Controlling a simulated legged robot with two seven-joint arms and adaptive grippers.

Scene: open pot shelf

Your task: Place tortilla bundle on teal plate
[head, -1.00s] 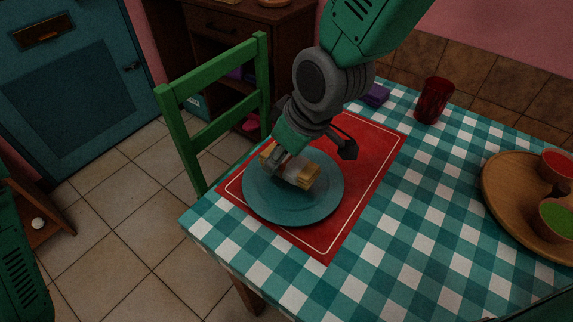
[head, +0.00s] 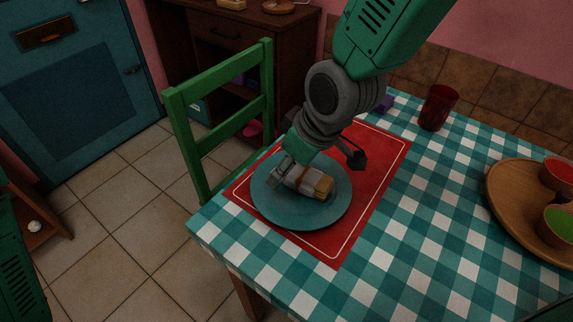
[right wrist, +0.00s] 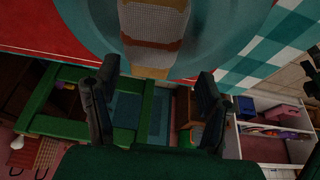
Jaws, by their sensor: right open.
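The tortilla bundle (head: 318,185), tan with a pale wrap, lies on the teal plate (head: 325,212). In the right wrist view the bundle (right wrist: 152,28) is at the top centre, with the plate (right wrist: 200,35) around it. My right gripper (head: 284,172) is low over the plate's left part, beside the bundle, and hides the bundle's left end in the head view. In the right wrist view its two fingers (right wrist: 156,100) are spread wide, with nothing gripped between them and the bundle beyond their tips. My left gripper is out of view.
The plate sits on a red placemat (head: 375,165) on a checked tablecloth (head: 420,215). A red cup (head: 438,107) stands behind right. A wooden tray (head: 510,215) with bowls is at the right. A green chair (head: 222,125) stands close to the table's left edge.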

